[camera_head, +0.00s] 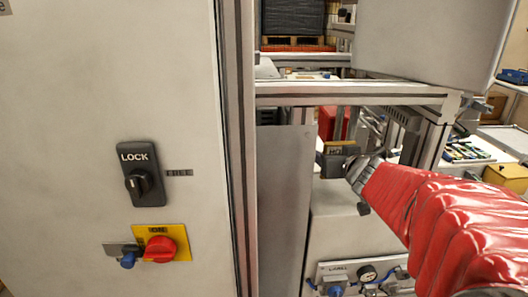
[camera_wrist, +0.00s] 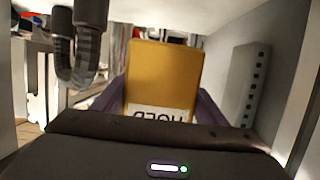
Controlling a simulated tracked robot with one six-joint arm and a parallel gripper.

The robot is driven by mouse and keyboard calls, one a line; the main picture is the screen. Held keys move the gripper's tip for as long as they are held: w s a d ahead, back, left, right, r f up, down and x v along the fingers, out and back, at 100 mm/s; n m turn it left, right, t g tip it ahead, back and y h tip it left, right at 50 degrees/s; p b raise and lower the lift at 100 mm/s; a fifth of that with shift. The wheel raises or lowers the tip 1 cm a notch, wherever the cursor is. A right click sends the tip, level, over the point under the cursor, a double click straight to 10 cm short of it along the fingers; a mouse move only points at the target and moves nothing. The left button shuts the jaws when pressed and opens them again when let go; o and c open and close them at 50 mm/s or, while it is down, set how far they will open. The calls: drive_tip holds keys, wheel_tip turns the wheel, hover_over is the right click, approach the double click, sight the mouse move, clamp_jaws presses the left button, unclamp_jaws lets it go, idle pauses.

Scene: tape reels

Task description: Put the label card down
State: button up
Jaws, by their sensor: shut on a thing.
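The label card (camera_wrist: 165,72) is a flat yellow piece with a white strip along its near edge, lettered HOLD and upside down in the wrist view. My gripper (camera_wrist: 162,100) is shut on it, with a purple finger on each side. The card stands out beyond the dark palm, and its underside is hidden. In the head view my gripper (camera_head: 336,160) is small and dark at the end of my red-sleeved arm, inside a metal frame. Only a little yellow shows there, so the card's tilt and height are unclear.
A large pale cabinet with a LOCK switch (camera_head: 139,174) and a red knob (camera_head: 160,249) fills the left. A frame rail (camera_head: 350,93) crosses above my gripper. In the wrist view a dark hose (camera_wrist: 88,45) hangs left of the card and a grey slotted panel (camera_wrist: 248,85) stands right.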

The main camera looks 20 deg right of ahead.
drive_tip(key=shift+f, duration=0.1)
drive_tip(key=shift+f, duration=2)
drive_tip(key=o, duration=1.1)
drive_tip(key=shift+f, duration=0.1)
drive_tip(key=shift+c, duration=0.2)
